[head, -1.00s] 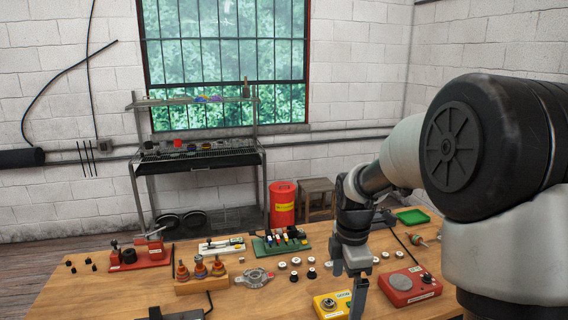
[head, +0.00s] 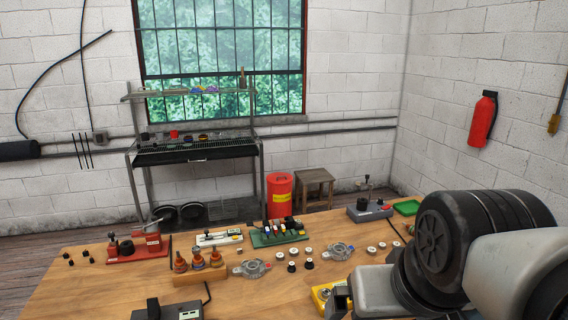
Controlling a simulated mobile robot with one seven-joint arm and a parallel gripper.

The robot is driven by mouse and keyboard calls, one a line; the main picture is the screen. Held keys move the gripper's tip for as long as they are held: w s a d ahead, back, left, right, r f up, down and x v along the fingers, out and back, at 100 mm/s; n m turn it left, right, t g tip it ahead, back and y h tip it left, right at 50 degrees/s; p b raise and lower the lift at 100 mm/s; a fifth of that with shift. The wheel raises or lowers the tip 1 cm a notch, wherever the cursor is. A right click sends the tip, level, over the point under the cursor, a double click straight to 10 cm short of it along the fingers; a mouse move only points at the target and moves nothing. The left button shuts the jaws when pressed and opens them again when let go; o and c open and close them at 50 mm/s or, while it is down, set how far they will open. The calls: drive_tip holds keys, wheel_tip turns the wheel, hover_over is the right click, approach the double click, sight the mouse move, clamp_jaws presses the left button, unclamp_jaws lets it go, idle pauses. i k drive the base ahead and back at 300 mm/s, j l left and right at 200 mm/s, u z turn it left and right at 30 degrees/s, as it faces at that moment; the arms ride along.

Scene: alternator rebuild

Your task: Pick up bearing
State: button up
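Several small round pieces that look like bearings stand on the wooden table in the head view. One group, with a pale one (head: 308,250) and a dark-sided one (head: 292,267), is at the middle of the table. Another group, with a pale ring (head: 371,250), is farther right, past a grey metal housing (head: 338,251). Which one is the task's bearing I cannot tell.
A second housing (head: 251,268) and a wooden stand with copper-coloured parts (head: 199,262) are left of the bearings. A green board (head: 280,234) is behind them. A grey press-like tool (head: 369,210) and green tray (head: 407,207) are at the back right.

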sight(325, 292)
drive_tip(key=i, duration=0.45)
drive_tip(key=k, duration=0.8)
drive_tip(key=u, duration=0.1)
drive_tip(key=i+j+u, duration=0.1)
drive_tip(key=i+u, duration=0.4)
drive_tip(key=i, duration=0.15)
